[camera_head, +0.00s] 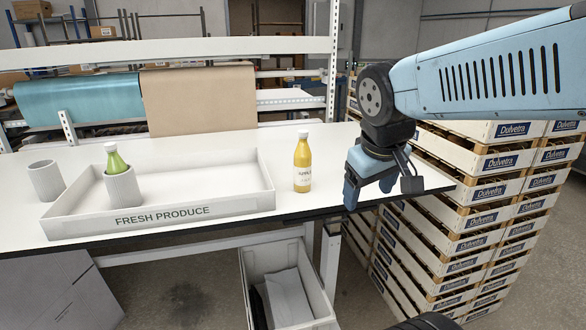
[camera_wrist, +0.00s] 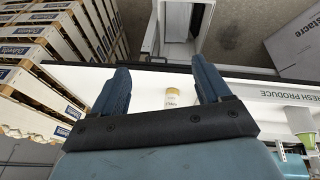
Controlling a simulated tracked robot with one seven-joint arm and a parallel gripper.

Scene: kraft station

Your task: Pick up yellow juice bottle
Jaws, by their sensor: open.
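The yellow juice bottle (camera_head: 302,163) stands upright on the white table (camera_head: 235,222), with a white cap and a pale label. It is just right of the produce tray. My gripper (camera_head: 373,190) is to the right of the bottle, over the table's right front part, open and apart from it. In the wrist view the bottle (camera_wrist: 172,98) shows small, beyond and between the two open fingers of my gripper (camera_wrist: 164,82). Nothing is between the fingers at their tips that I can see.
A white tray (camera_head: 165,213) marked FRESH PRODUCE holds a grey cup (camera_head: 122,192) with a green bottle (camera_head: 116,160) in it. Another grey cup (camera_head: 46,180) stands left. Stacked Dulvetra crates (camera_head: 490,190) stand right of the table. An open bin (camera_head: 285,285) is below.

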